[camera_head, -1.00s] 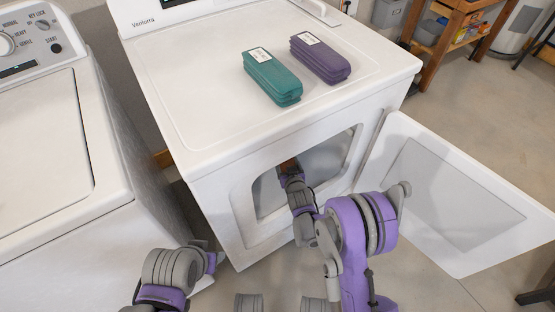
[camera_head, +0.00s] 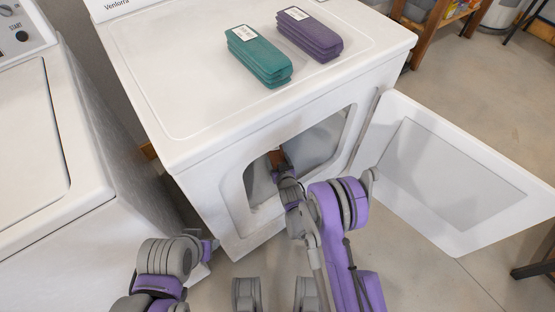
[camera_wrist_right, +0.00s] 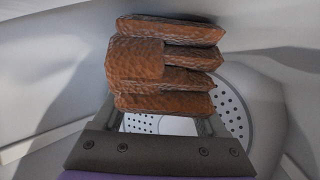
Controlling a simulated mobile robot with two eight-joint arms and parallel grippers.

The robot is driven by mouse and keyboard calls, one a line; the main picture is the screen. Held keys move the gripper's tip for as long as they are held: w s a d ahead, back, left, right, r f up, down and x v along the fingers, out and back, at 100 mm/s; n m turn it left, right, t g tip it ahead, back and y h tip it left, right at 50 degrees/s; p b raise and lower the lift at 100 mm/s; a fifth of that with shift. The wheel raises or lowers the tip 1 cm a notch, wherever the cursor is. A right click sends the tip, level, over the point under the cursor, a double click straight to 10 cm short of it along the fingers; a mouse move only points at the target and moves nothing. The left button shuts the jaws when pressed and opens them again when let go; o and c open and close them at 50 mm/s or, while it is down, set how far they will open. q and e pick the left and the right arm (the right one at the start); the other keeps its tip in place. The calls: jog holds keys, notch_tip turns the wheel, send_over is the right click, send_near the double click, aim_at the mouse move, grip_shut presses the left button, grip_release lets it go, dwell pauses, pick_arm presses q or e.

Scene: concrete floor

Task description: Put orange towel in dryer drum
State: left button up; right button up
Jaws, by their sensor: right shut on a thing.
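The orange towel (camera_wrist_right: 165,62), a folded rusty-orange stack, fills the middle of the right wrist view. A small part of the towel (camera_head: 276,157) shows through the dryer's front opening in the head view. My right gripper (camera_wrist_right: 165,108) is shut on the towel and holds it inside the dryer drum (camera_wrist_right: 228,105), whose perforated back plate shows behind the towel. In the head view my right gripper (camera_head: 280,166) is inside the opening. Whether the towel touches the drum wall, I cannot tell. My left arm shows at the lower left, but its gripper cannot be made out.
The white dryer (camera_head: 190,95) has its door (camera_head: 460,185) swung open to the right. A folded teal towel (camera_head: 258,56) and a folded purple towel (camera_head: 309,35) lie on its top. A white washer (camera_head: 60,160) stands at the left. Bare concrete floor lies in front.

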jog(key=shift+r, duration=0.1)
jog(key=o, duration=1.6)
